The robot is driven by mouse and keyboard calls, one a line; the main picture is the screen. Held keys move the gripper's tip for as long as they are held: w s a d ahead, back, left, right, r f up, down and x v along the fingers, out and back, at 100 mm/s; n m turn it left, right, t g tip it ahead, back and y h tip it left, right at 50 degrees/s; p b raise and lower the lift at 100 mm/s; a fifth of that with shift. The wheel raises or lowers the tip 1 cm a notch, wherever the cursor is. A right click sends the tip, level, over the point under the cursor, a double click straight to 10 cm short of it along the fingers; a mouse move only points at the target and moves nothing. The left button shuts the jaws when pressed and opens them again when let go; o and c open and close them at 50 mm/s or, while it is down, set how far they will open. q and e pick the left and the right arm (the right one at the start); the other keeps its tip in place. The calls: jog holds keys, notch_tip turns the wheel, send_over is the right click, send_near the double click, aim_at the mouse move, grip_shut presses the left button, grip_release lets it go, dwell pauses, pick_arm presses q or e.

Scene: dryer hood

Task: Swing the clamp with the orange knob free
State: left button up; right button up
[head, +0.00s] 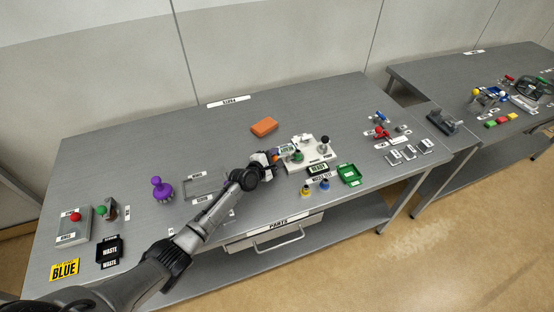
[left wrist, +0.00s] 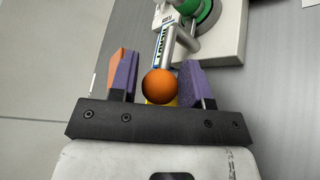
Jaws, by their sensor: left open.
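The clamp's orange knob (left wrist: 160,86) sits at the end of a silver lever (left wrist: 168,48) with a printed label. In the left wrist view the knob is between the two purple-faced fingers of my left gripper (left wrist: 154,80), with a gap on each side. The jaws are open. The lever runs up to a white base plate (left wrist: 228,40) carrying a green round part (left wrist: 205,12). In the head view my left gripper (head: 274,156) is at the left side of the white fixture plate (head: 318,153); it largely hides the knob there. My right gripper is not in view.
An orange block (head: 264,126) lies behind the gripper. A black knob (head: 324,141) stands on the fixture. A green tray (head: 349,174) and small yellow and blue pieces (head: 325,185) are in front. A purple knobbed object (head: 161,188) stands left; the table's back is mostly clear.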

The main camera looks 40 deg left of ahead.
pick_arm(q)
jog(key=shift+w+f, duration=0.15)
jog(key=shift+w, duration=0.45)
jog(key=shift+c, duration=0.3)
grip_shut()
